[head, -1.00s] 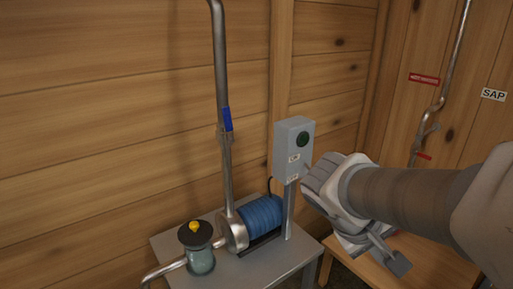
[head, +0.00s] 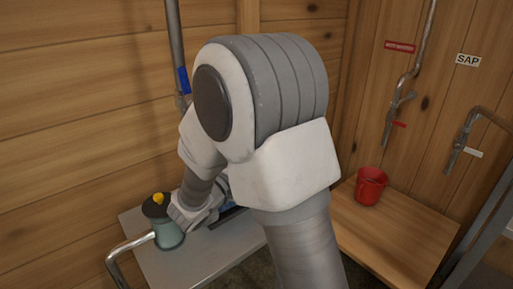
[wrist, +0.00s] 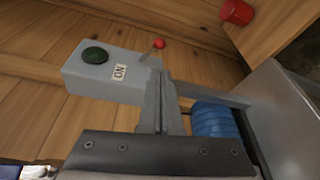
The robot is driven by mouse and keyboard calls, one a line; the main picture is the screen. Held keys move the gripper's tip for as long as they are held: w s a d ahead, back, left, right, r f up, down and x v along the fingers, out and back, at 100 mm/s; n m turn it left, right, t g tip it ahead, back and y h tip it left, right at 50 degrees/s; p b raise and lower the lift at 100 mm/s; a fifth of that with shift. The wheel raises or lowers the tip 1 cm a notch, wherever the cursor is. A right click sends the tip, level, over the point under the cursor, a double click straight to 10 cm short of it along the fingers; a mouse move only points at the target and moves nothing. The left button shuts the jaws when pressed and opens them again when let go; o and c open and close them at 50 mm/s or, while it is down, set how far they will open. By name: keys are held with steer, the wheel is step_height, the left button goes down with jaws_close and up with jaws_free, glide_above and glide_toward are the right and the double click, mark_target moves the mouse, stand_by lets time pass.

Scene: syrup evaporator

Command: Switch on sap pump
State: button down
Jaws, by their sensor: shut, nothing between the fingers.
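The grey switch box (wrist: 105,75) of the sap pump shows in the wrist view, with a dark green round button or lamp (wrist: 95,55) and an ON label (wrist: 119,72). A small red ball (wrist: 159,43) on a short stem shows at the box's right end, close to my fingertips. My gripper (wrist: 158,72) is shut and empty beside that end; I cannot tell whether it touches the stem or box. The blue pump motor (wrist: 214,120) is right of the fingers. In the head view my arm hides the box and most of the motor.
A metal table (head: 185,258) carries the pump and a glass jar (head: 168,235) with a yellow knob. A pipe with a blue valve handle (head: 183,80) rises behind. A red cup (head: 370,186) stands on a wooden bench (head: 400,225) at right.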

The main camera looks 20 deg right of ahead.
steer(key=shift+w+a+f+t, duration=0.15)
steer(key=shift+w+a+t, duration=0.15)
steer(key=shift+a, duration=0.05)
steer(key=x, duration=1)
